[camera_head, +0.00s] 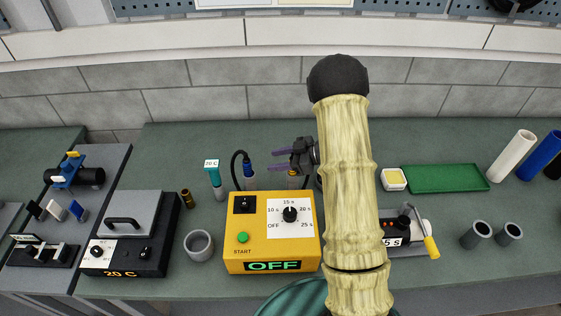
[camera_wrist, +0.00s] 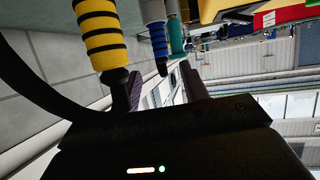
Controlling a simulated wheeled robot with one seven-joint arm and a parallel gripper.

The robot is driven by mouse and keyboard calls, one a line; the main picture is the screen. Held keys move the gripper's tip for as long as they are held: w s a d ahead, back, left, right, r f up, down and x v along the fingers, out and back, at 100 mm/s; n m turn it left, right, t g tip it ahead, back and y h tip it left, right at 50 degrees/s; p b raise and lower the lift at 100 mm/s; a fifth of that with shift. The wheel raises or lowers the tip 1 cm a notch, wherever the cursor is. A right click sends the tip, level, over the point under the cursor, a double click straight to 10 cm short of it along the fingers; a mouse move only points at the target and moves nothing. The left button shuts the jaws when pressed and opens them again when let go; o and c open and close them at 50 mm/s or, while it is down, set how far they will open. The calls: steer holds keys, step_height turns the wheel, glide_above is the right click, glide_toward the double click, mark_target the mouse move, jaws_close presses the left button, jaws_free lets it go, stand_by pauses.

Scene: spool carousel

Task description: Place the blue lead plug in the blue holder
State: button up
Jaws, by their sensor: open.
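The blue lead plug (camera_head: 249,176) stands upright behind the yellow timer box, with a black cable looping into its top. It shows in the wrist view as a blue, black-banded piece (camera_wrist: 158,42). A yellow, black-banded plug (camera_wrist: 97,28) is nearer the wrist camera, and shows in the head view (camera_head: 293,180) beneath my gripper. My gripper (camera_head: 273,160) is open and empty, its purple fingers pointing left above and right of the blue plug. In the wrist view the gripper (camera_wrist: 160,69) has the blue plug beyond its fingertips. I cannot make out a separate blue holder.
The yellow timer box (camera_head: 270,230) reads OFF in front of the plugs. A teal-topped tool (camera_head: 212,176) labelled 20 C stands left of them. A grey cup (camera_head: 199,245) and hot plate (camera_head: 128,235) are further left. A green tray (camera_head: 447,178) lies right of my arm.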

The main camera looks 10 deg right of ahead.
steer(key=d+r+m+t+h, duration=0.1)
steer(key=r+m+h, duration=0.1)
steer(key=h, duration=0.1)
steer(key=d+r+m+t+h, duration=0.2)
steer(key=r+m+h, duration=0.1)
steer(key=h, duration=0.1)
steer(key=w+d+r+m+t+h, duration=0.1)
steer(key=d+r+m+h, duration=0.1)
steer(key=m+h, duration=0.1)
steer(key=shift+d+r+t+h, duration=0.15)
steer(key=shift+t+h, duration=0.15)
steer(key=shift+h, duration=0.1)
steer(key=s+a+m+g+h, duration=0.1)
steer(key=s+a+m+g, duration=0.1)
steer(key=s, duration=0.8)
steer(key=s+a+m+g, duration=0.1)
steer(key=s+m+g, duration=0.2)
steer(key=s, duration=0.8)
steer(key=shift+s+a+m+g+h, duration=0.3)
steer(key=shift+a+g+h, duration=0.1)
steer(key=shift+g, duration=0.6)
